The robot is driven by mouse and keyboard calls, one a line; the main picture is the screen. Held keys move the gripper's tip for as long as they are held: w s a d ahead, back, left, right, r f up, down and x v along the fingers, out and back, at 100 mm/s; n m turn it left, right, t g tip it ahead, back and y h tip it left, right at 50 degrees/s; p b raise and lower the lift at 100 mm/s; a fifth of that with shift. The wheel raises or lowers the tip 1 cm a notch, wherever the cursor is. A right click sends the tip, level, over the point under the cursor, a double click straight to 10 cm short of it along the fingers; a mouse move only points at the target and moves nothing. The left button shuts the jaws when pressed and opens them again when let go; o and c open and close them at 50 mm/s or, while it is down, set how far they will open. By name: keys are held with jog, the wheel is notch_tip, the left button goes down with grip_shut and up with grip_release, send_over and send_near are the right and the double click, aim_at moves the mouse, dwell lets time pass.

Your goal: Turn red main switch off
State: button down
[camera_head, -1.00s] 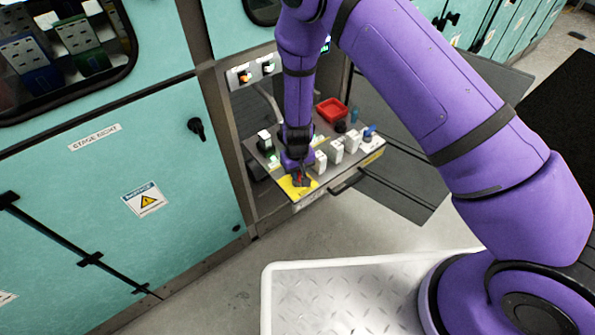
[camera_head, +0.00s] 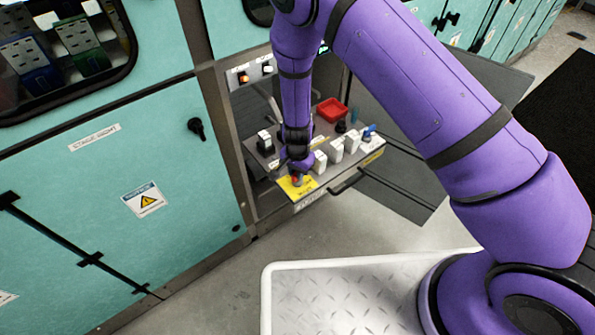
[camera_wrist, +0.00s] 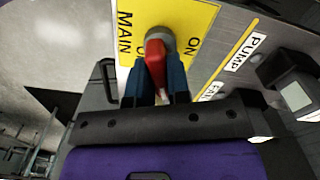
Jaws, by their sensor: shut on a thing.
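The red main switch (camera_wrist: 155,62) is a red handle on a round grey base, mounted on a yellow plate (camera_wrist: 195,15) marked MAIN and ON; a third label is partly covered. In the wrist view my gripper (camera_wrist: 158,82) has its two dark blue fingers shut on the red handle, one on each side. In the head view the red switch (camera_head: 296,179) shows on the yellow plate (camera_head: 290,188) at the front left corner of the pulled-out panel. My gripper (camera_head: 297,167) is right above it, its fingers mostly hidden by the wrist.
White modules (camera_head: 336,151) stand in a row to the right of my gripper. A black and white module (camera_head: 265,142) is to the left. A teal cabinet (camera_head: 110,190) flanks the panel; the floor in front is clear.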

jog(key=shift+m, duration=2.2)
jog(key=c, duration=1.1)
grip_release()
notch_tip(320, 180, up, 11)
jog(key=shift+f, duration=0.1)
